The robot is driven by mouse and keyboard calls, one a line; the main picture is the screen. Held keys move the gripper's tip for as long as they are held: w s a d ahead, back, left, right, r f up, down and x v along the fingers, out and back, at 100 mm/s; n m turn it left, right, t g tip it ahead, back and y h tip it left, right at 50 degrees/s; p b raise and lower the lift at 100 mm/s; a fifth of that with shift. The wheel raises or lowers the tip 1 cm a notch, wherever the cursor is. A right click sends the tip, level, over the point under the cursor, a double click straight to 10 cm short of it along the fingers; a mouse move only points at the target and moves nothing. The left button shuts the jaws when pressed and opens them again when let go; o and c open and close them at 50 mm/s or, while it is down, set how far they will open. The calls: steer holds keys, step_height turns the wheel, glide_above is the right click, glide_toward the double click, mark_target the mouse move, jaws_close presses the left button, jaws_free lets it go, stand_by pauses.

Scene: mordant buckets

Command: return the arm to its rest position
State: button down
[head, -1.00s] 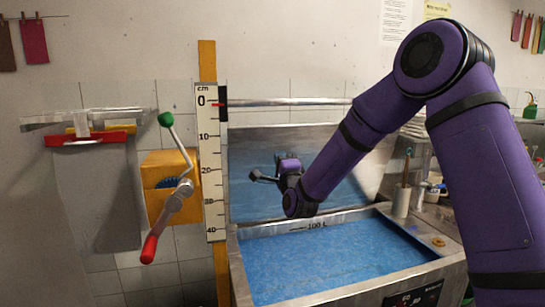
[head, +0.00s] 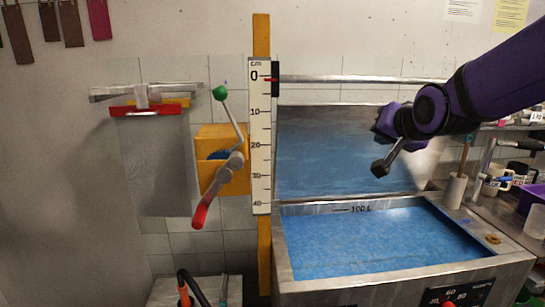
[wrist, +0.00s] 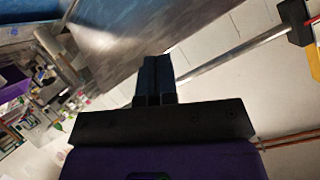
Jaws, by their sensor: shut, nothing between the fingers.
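My gripper (head: 380,168) is at the end of my purple arm, which reaches in from the upper right in the head view. The gripper is above the vat of blue liquid, in front of the metal back panel, and points down and left. In the wrist view its two dark fingers (wrist: 154,80) are together with nothing between them. It touches nothing that I can see.
The steel vat (head: 290,290) of blue liquid stands below. A yellow post with a centimetre scale (head: 260,140) and a crank with a red handle (head: 200,212) are left. Mugs (head: 490,185) and a white cylinder (head: 455,190) crowd the right-hand bench.

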steer(key=s+d+f+n+g, duration=0.1)
steer(key=s+d+g, duration=0.1)
steer(key=s, duration=0.7)
steer(key=s+d+f+n+g, duration=0.1)
steer(key=s+d+n+g, duration=0.1)
steer(key=s, duration=0.6)
steer(key=s+d+f+n+g+h, duration=0.1)
steer(key=s+d+g, duration=0.1)
steer(key=s, duration=0.7)
steer(key=shift+s+d+f+n+g, duration=0.3)
steer(key=shift+n+g, duration=0.1)
steer(key=shift+g, duration=0.2)
